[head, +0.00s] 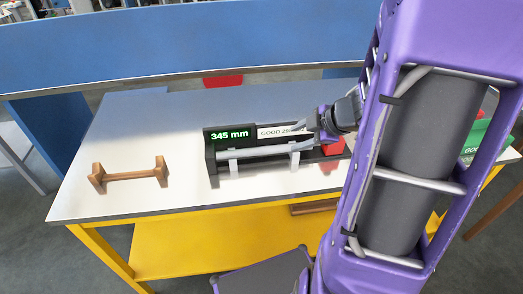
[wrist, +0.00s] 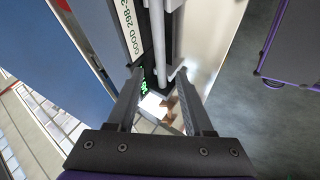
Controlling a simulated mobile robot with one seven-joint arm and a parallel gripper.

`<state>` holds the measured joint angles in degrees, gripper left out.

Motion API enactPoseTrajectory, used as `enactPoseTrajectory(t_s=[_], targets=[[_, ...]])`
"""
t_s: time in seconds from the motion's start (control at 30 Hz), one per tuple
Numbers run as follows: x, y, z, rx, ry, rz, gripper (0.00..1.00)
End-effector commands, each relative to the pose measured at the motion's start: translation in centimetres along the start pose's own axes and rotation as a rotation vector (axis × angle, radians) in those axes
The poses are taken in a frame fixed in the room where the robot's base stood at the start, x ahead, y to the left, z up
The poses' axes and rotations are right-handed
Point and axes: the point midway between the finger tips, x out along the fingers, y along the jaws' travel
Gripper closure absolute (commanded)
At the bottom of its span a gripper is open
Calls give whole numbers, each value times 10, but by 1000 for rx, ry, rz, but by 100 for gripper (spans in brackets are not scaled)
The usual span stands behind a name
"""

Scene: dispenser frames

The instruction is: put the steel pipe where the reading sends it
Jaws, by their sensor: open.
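The steel pipe (head: 240,154) is a grey rod lying level on the white supports of a dark measuring gauge (head: 211,168). The gauge display (head: 230,135) reads 345 mm in green. Its label (head: 268,132) begins "GOOD 298-"; the rest is hidden. My gripper (head: 286,138) is at the right part of the gauge, fingers pointing left. In the wrist view my gripper (wrist: 158,72) is open, and the pipe (wrist: 177,30) runs beyond the fingertips. I cannot tell whether a finger touches it.
A wooden rack (head: 132,176) stands empty at the table's left. A green bin (head: 480,140) at the right is partly hidden by my arm. A red object (head: 222,81) shows behind the table's back edge. The white tabletop (head: 110,140) is clear between rack and back edge.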

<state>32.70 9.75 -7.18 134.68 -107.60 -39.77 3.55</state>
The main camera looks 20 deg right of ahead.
Motion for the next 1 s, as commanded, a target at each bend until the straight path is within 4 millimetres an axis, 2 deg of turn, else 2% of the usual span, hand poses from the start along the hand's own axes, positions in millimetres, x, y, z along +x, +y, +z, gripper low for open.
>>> enactPoseTrajectory(t_s=[0.1,0.4,0.5,0.77,1.0], targets=[[28,-2,0,3,3,-6,49],[86,-2,0,1,1,-4,49],[98,-1,0,0,2,-2,49],[112,-1,-1,-1,1,-1,49],[148,-1,-3,-2,1,-3,49]])
